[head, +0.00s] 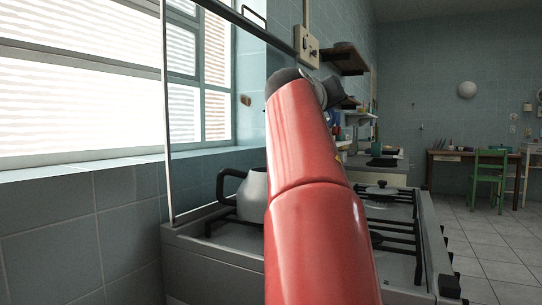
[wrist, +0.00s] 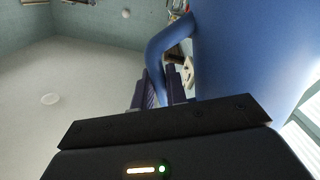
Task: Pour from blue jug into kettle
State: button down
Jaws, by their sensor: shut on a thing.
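The blue jug (wrist: 245,60) fills the right side of the wrist view, its handle curving out to the left. My gripper (wrist: 162,86) is shut on that handle. The jug's mouth and contents do not show, and the wrist picture is turned, so I cannot tell the jug's exact tilt. In the head view my red arm hides the gripper and the jug. The grey kettle (head: 253,196) with a black handle stands at the left of the stove, its right side hidden behind my arm. The kettle does not show in the wrist view.
The stove (head: 210,249) has black grates and a raised glass lid with a metal frame (head: 168,120) at its left. A lidded pot (head: 381,193) sits at the back right burner. A window and tiled wall stand at left; a wooden shelf (head: 344,58) hangs beyond.

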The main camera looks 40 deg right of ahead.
jog(key=shift+w+a+r+n+p, duration=0.15)
jog(key=shift+w+r+n+p, duration=0.15)
jog(key=shift+r+n+p, duration=0.5)
dwell(3.4)
